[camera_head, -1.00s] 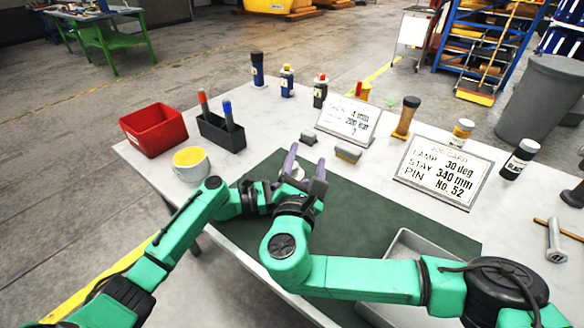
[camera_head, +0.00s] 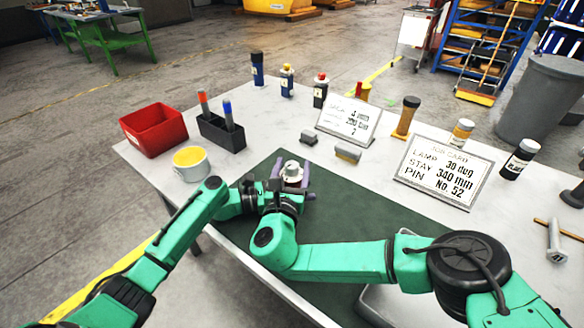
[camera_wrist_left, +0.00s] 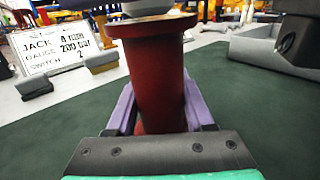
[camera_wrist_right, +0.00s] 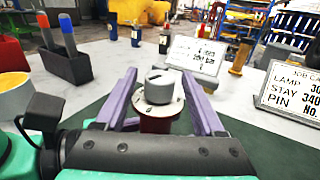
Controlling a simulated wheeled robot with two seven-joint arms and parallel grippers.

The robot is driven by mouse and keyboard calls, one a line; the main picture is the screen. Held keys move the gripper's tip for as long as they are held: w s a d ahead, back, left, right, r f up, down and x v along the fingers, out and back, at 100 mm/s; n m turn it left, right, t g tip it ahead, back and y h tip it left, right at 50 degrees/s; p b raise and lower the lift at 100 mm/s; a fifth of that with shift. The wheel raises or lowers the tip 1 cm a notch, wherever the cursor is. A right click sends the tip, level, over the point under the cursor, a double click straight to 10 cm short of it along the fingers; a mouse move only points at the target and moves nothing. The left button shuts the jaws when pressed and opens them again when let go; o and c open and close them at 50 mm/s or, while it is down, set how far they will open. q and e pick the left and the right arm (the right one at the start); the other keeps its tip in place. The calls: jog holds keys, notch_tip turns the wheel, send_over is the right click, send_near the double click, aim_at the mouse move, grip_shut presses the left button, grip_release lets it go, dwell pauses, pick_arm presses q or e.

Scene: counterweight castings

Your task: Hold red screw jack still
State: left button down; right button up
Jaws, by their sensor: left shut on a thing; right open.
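The red screw jack (camera_wrist_left: 158,85) stands upright on the green mat, its red body filling the middle of the left wrist view. My left gripper (camera_wrist_left: 160,112) is shut on its lower body. In the right wrist view the jack's pale round top and grey knob (camera_wrist_right: 158,88) stand between the purple fingers of my right gripper (camera_wrist_right: 161,82). The right gripper is open, one finger on each side of the top, with visible gaps. In the head view the jack's top (camera_head: 292,172) shows between the fingers; the arms hide its lower body.
A job card (camera_head: 348,121) and a larger one (camera_head: 445,172) stand behind the green mat (camera_head: 400,222). A yellow-filled cup (camera_head: 191,165), black pen holder (camera_head: 222,135) and red bin (camera_head: 153,130) are at left. A grey tray (camera_wrist_left: 255,48) lies on the mat.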

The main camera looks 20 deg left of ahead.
pick_arm(q)
jog(key=shift+r, duration=0.1)
pick_arm(e)
grip_shut()
jog(key=shift+d+f+n+g+y, duration=0.1)
jog(key=shift+n+g+y, duration=0.2)
jog(key=shift+n+y, duration=0.9)
jog(key=shift+n+g+y, duration=0.8)
jog(key=shift+n+y, duration=0.3)
jog(key=shift+y, duration=1.1)
grip_release()
jog(key=shift+s, duration=0.15)
jog(key=v, duration=1.1)
jog(key=shift+s+d, duration=0.15)
jog(key=shift+s, duration=0.2)
